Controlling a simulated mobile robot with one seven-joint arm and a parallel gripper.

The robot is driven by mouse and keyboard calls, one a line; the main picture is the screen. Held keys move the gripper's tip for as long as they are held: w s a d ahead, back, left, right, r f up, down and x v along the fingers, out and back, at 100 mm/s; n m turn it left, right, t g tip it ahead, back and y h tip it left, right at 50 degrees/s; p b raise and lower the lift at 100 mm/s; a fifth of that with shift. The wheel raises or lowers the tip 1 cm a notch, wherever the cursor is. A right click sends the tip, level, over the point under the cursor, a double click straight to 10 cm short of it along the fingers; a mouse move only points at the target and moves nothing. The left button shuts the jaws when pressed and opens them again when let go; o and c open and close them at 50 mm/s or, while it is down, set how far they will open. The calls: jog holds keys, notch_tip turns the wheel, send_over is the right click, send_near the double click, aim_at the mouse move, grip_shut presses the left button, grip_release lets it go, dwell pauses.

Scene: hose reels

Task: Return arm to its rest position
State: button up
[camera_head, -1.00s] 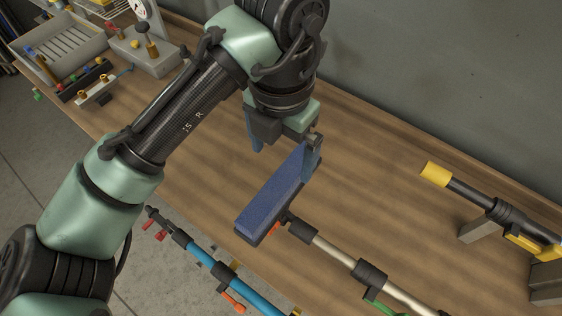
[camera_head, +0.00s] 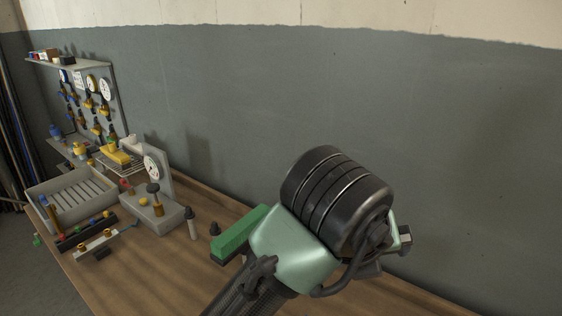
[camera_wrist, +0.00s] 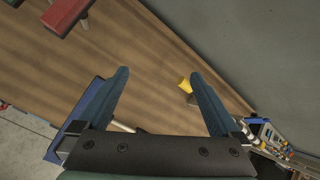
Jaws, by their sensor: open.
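My gripper (camera_wrist: 160,74) shows in the wrist view with its two blue fingers spread apart. Nothing is held between them. The wooden bench top (camera_wrist: 150,50) lies below and beyond the fingers. In the head view my raised arm fills the lower right in front of the grey wall; its wrist end hides most of the gripper, and the fingers cannot be made out there.
A green block (camera_head: 240,232) stands beside my arm. A gauge fixture (camera_head: 160,210) and a grey tray (camera_head: 38,198) are on the left. The wrist view shows a blue block (camera_wrist: 82,118) behind the left finger, a red block (camera_wrist: 68,14) and a yellow-ended part (camera_wrist: 184,86).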

jog(key=w+d+r+n+t+h, duration=0.1)
jog(key=d+r+n+t+h, duration=0.15)
jog(key=r+n+t, duration=0.6)
jog(key=d+r+n+t+h, duration=0.1)
jog(key=r+n+h, duration=0.3)
jog(key=r, duration=0.9)
jog(key=s+a+r+n+t+y, duration=0.5)
jog(key=a+r+n+t, duration=0.1)
jog(key=n, duration=0.6)
jog(key=s+a+r+n+t+y, duration=0.4)
jog(key=a+n, duration=0.5)
jog(key=n, duration=0.3)
jog(key=shift+s+a+r+t+y, duration=0.3)
jog(key=shift+s+r+t+y, duration=0.05)
jog(key=shift+r+t+y, duration=0.65)
jog(key=shift+f, duration=0.1)
